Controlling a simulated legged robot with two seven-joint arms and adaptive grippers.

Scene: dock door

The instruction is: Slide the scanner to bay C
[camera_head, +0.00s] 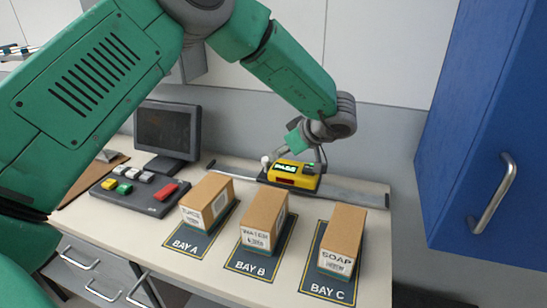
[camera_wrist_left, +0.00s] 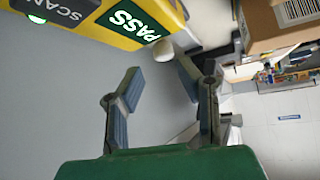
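The yellow scanner (camera_head: 292,176) sits on a grey rail (camera_head: 350,189) along the back of the bench, behind the bay B box. Its small green screen reads PASS; the scanner also shows at the top of the left wrist view (camera_wrist_left: 108,22). A white knob (camera_head: 265,160) sticks out from its left side. My left gripper (camera_head: 298,152) is just above and behind the scanner. In the left wrist view its fingers (camera_wrist_left: 160,78) are apart and empty, with the white knob (camera_wrist_left: 163,50) just beyond their tips. Bay C (camera_head: 328,287) is the front-right mat. My right gripper is not in view.
Cardboard boxes stand on the mats of bay A (camera_head: 208,200), bay B (camera_head: 264,220) and bay C (camera_head: 343,238). A monitor (camera_head: 167,131) and a button panel (camera_head: 133,190) are at left. A blue cabinet (camera_head: 490,140) hangs at right. The rail's right part is clear.

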